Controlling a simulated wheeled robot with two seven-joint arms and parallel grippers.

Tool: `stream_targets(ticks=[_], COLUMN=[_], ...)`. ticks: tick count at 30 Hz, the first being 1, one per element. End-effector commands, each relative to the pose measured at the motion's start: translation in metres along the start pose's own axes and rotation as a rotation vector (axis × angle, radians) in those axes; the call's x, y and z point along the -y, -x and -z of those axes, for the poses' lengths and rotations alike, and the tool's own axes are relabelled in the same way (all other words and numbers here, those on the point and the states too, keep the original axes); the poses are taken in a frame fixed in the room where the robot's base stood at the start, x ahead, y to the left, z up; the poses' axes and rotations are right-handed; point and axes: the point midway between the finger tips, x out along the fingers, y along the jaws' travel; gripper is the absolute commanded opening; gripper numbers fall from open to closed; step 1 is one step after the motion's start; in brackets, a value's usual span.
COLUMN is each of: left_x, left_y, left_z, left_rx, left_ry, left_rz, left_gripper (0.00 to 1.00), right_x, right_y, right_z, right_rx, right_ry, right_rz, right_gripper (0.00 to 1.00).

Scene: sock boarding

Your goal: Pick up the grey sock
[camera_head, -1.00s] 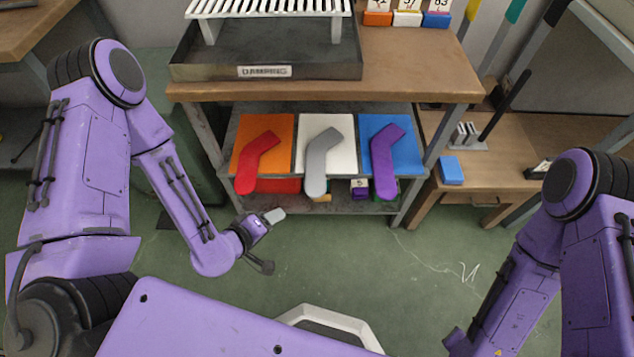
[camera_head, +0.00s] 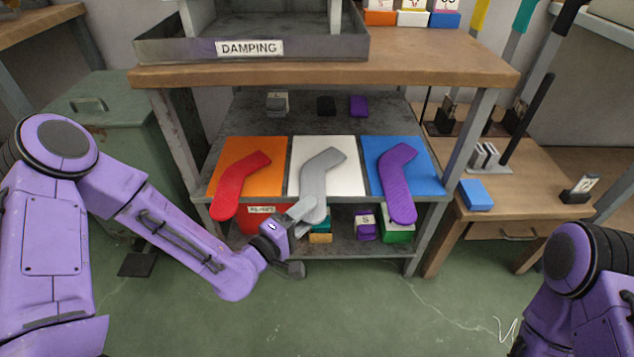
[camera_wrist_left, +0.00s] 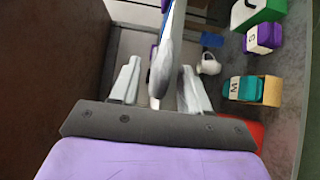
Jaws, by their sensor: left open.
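The grey sock (camera_head: 320,172) lies on a white board (camera_head: 348,180) on the middle shelf, its lower end hanging past the front edge. My left gripper (camera_head: 301,212) is at that lower end. In the left wrist view, the open fingers of my left gripper (camera_wrist_left: 159,68) stand on either side of a grey, edge-on shape that looks like the sock (camera_wrist_left: 163,62). I cannot tell whether a finger touches it. My right gripper is out of view; only part of my right arm shows at lower right.
A red sock (camera_head: 238,185) on an orange board and a purple sock (camera_head: 397,185) on a blue board flank it. Small boxes (camera_head: 366,224) stand on the shelf below. The wooden top (camera_head: 430,72) with the DAMPING tray (camera_head: 300,48) is above.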

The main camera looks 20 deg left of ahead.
Motion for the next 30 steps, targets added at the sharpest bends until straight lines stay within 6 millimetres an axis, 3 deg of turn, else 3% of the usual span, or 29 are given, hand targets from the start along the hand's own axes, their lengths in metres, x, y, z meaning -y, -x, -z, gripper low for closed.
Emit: stream_targets(ticks=[4,11,12,15,16,26,30], left_x=[0.002,0.001,0.001,0.001,0.001,-0.001,-0.014], left_y=[-0.022,-0.026,-0.026,-0.026,-0.026,-0.026,-0.026], left_z=[0.0,0.001,0.001,0.001,0.001,0.001,0.001], left_rx=[0.002,0.0,0.0,0.0,0.0,0.0,0.0], left_ry=[-0.002,0.001,0.0,0.0,0.0,0.0,-0.001], left_rz=[0.0,0.001,0.001,0.001,0.001,0.001,-0.001], left_gripper=[0.46,0.46,0.43,0.1,0.04,0.03,0.03], right_x=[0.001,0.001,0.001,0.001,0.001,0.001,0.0], right_y=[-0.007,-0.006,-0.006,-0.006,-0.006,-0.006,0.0], right_z=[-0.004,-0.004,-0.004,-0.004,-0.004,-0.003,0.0], right_rx=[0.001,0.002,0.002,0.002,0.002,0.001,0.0], right_ry=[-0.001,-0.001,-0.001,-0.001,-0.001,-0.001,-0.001], right_rz=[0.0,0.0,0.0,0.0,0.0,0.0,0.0], right_gripper=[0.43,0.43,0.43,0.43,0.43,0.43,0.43])
